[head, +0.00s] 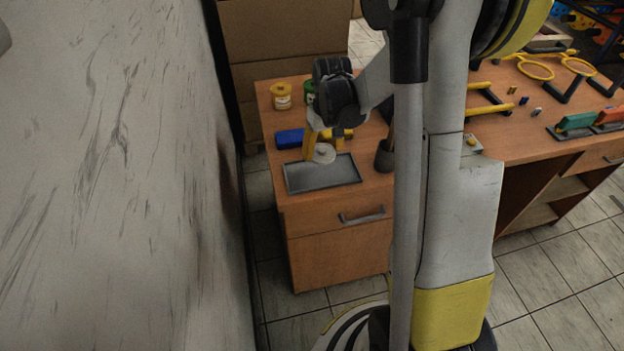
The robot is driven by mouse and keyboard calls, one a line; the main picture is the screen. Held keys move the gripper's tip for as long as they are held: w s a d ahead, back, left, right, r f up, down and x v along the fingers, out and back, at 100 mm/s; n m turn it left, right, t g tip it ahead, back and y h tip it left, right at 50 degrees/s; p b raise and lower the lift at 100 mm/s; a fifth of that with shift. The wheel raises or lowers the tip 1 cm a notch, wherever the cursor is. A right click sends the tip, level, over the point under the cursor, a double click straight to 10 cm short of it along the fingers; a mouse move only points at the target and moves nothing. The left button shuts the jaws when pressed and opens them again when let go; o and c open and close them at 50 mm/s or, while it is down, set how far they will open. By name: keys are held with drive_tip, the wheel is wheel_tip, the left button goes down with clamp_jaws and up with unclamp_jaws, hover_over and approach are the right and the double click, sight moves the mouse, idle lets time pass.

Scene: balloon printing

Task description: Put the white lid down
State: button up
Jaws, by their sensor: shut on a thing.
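My gripper (317,147) is at the left part of the wooden desk, fingers pointing down. It is shut on the white lid (324,153), a small round disc with a knob. The lid appears over the back edge of the grey tray (322,182); I cannot tell whether it touches the tray or hangs above it. The tray is otherwise empty.
A yellow jar (281,96) and a green jar (309,91) stand behind. A blue object (290,138) lies left of my gripper. A dark cup (384,157) stands right of the tray. A wall (110,170) rises at left.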

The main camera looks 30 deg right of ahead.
sight(321, 172)
drive_tip(key=f, duration=0.1)
drive_tip(key=f+b, duration=0.1)
drive_tip(key=f, duration=0.1)
drive_tip(key=shift+w+d+f, duration=0.15)
drive_tip(key=shift+d+f, duration=0.05)
drive_tip(key=shift+f, duration=0.1)
drive_tip(key=shift+a+f+b, duration=0.1)
drive_tip(key=shift+f+b, duration=0.5)
drive_tip(key=shift+f, duration=1.45)
drive_tip(key=shift+f, duration=0.25)
drive_tip(key=o, duration=0.7)
drive_tip(key=shift+r, duration=0.1)
drive_tip(key=shift+r, duration=0.15)
